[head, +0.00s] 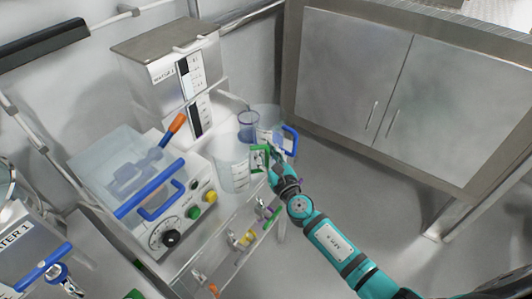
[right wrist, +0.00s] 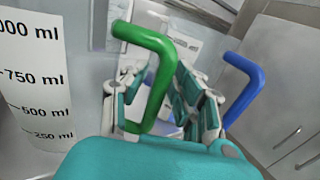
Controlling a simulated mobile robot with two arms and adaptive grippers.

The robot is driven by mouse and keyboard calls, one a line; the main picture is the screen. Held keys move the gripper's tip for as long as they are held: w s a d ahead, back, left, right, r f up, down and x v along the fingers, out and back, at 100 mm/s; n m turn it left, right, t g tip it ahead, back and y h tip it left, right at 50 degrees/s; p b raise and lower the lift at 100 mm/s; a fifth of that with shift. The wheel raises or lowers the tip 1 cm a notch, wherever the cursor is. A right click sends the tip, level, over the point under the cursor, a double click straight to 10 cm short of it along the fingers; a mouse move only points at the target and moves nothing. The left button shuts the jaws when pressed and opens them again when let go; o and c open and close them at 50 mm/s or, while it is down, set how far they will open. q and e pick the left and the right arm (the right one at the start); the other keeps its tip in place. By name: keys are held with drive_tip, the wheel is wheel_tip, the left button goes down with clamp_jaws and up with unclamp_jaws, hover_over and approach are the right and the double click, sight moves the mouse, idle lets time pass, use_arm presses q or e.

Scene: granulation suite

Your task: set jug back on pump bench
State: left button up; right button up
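A clear graduated jug with a green handle (head: 232,172) stands at the right end of the pump bench (head: 205,262). Its scale side (right wrist: 32,80) fills the left of the right wrist view, and its green handle (right wrist: 160,75) crosses in front of my fingers there. A second clear jug with a blue handle (head: 290,141) stands just behind it; that handle (right wrist: 243,88) passes beside my right finger. My right gripper (head: 273,157) is at the green handle, with its fingers (right wrist: 162,92) apart. I cannot tell whether they touch it. My left gripper is out of view.
A water bath (head: 112,165) with a blue-handled lid and a control panel (head: 180,222) stand left of the jugs. A steel hopper unit (head: 150,70) is behind. A steel cabinet (head: 350,75) stands at the back right. Valves (head: 245,238) line the bench front. The floor to the right is clear.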

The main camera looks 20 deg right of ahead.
drive_tip(key=shift+r, duration=0.1)
drive_tip(key=s+d, duration=0.2)
drive_tip(key=s, duration=0.9)
drive_tip(key=s+d+f+m+g+h, duration=0.1)
drive_tip(key=s+d+f+m+g, duration=0.25)
drive_tip(key=f, duration=0.65)
drive_tip(key=s+f+m+g+h, duration=0.15)
drive_tip(key=s+f+m, duration=0.25)
drive_tip(key=f+m, duration=0.45)
drive_tip(key=s+d+f+m+g, duration=0.2)
drive_tip(key=s+f+m+g, duration=0.15)
drive_tip(key=f, duration=0.75)
drive_tip(key=s+f+m+g, duration=0.2)
drive_tip(key=s+f+m, duration=0.4)
drive_tip(key=s, duration=0.5)
drive_tip(key=s+a+f+m+g, duration=0.1)
drive_tip(key=s+f+m+g, duration=0.2)
drive_tip(key=s+f+m, duration=0.4)
drive_tip(key=s+f+m+g, duration=0.3)
drive_tip(key=s+f+m, duration=0.3)
drive_tip(key=s, duration=0.8)
drive_tip(key=shift+s+a+f+b, duration=0.2)
drive_tip(key=shift+s+a+b, duration=0.1)
drive_tip(key=shift+b, duration=0.1)
drive_tip(key=shift+w, duration=0.1)
